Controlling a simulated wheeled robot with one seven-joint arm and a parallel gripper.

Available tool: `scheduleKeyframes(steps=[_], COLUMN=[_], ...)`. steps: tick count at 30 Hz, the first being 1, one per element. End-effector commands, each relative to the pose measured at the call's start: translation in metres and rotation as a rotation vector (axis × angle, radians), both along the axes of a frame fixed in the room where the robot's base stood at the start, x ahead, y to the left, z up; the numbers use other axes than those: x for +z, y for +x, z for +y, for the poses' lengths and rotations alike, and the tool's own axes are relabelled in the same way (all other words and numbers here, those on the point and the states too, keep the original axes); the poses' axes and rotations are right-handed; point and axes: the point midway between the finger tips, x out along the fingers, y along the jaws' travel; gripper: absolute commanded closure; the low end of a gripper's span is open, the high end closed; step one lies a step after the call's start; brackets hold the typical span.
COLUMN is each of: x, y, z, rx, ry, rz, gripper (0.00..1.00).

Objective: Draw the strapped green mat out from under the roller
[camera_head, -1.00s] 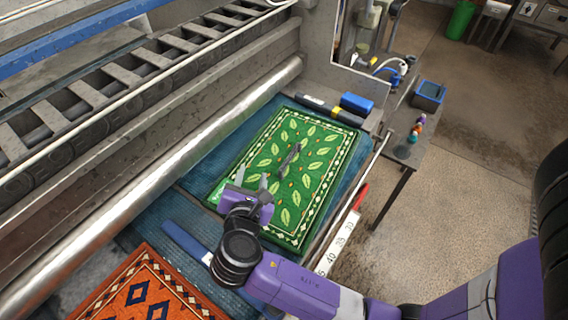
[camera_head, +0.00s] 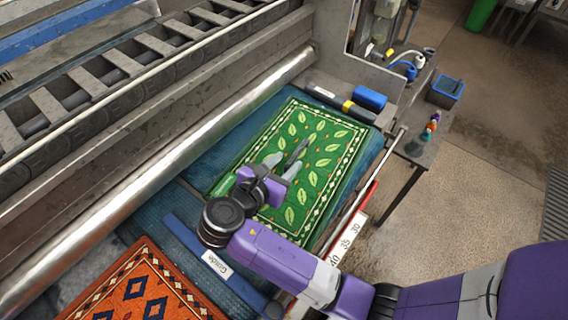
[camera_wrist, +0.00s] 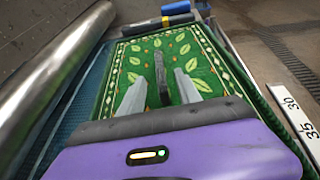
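The green mat (camera_head: 325,165) with yellow-green leaves and a cream border lies flat on the blue bed, beside the long steel roller (camera_head: 170,165). A dark strap (camera_head: 297,152) stands up from the middle of the mat. My gripper (camera_head: 283,163) is open above the mat, its two grey fingers pointing toward the strap. In the wrist view, the strap (camera_wrist: 160,72) appears between the open fingers (camera_wrist: 158,92); neither finger visibly touches it. I cannot tell whether the strap is fully between the fingertips. My wrist hides part of the mat's near left edge.
An orange patterned rug (camera_head: 145,290) lies at the near left, past a blue guide bar (camera_head: 205,255). A blue block (camera_head: 369,99) sits at the bed's far end. A metal rail (camera_head: 365,190) and number scale (camera_head: 345,240) run along the right side. Open floor lies right.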

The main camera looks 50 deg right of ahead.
Motion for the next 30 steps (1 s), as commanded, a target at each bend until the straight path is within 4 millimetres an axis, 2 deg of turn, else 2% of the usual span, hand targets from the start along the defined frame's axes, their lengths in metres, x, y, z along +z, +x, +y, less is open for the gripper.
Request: scheduleKeyframes(steps=[12,18,26,27,30], x=[-0.022,-0.026,-0.027,-0.027,-0.027], y=[0.007,0.009,0.009,0.01,0.01], z=[-0.052,-0.063,-0.064,-0.064,-0.064], rx=[-0.001,0.0,0.0,0.0,0.0], ry=[0.0,0.0,0.0,0.0,0.0], rz=[0.002,-0.001,-0.001,-0.001,-0.001], gripper=[0.6,0.6,0.6,0.62,0.82])
